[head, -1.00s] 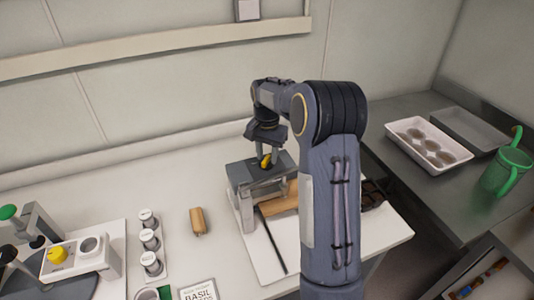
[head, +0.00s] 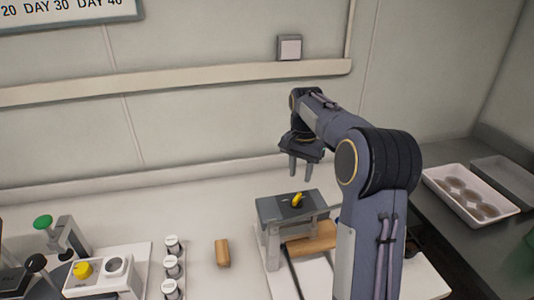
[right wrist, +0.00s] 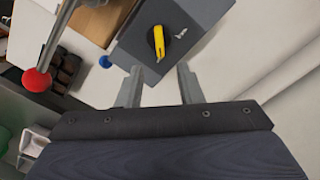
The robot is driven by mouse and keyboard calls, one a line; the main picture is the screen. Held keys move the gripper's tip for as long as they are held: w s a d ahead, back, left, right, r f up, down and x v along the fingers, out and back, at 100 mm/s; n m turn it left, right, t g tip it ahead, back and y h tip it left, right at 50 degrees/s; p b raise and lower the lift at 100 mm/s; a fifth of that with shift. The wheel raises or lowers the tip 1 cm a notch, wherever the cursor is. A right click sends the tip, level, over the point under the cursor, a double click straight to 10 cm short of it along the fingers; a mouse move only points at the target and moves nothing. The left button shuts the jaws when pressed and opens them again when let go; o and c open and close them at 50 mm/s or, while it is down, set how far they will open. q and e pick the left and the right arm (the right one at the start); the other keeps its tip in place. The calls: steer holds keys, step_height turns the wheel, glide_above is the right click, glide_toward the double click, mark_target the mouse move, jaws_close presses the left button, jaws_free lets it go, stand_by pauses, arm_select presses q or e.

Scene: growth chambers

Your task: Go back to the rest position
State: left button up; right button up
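My right gripper (head: 300,170) is raised above and behind a grey stand (head: 268,213). Its fingers are apart with nothing between them. In the right wrist view the gripper (right wrist: 158,88) also shows two spread, empty fingers. My left gripper is not in view.
A wooden block (head: 222,253) lies on the white bench. Several white-capped vials (head: 172,267) and a device with a yellow knob (head: 82,269) stand left. A white tray (head: 449,199) with round brown items is at right. The bench behind the stand is clear.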

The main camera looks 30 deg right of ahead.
steer(key=s+a+r+n+t+y, duration=0.35)
steer(key=s+a+n, duration=0.25)
steer(key=s+a, duration=0.75)
steer(key=s+a+f+n+t, duration=0.1)
steer(key=s+a+f+n, duration=0.1)
steer(key=s, duration=0.4)
steer(key=s+a+f+n+t, duration=0.1)
steer(key=s+a+f+n, duration=0.2)
steer(key=s+a, duration=0.3)
steer(key=shift+s+a+f, duration=0.25)
steer(key=shift+s+f, duration=0.3)
steer(key=shift+f, duration=0.05)
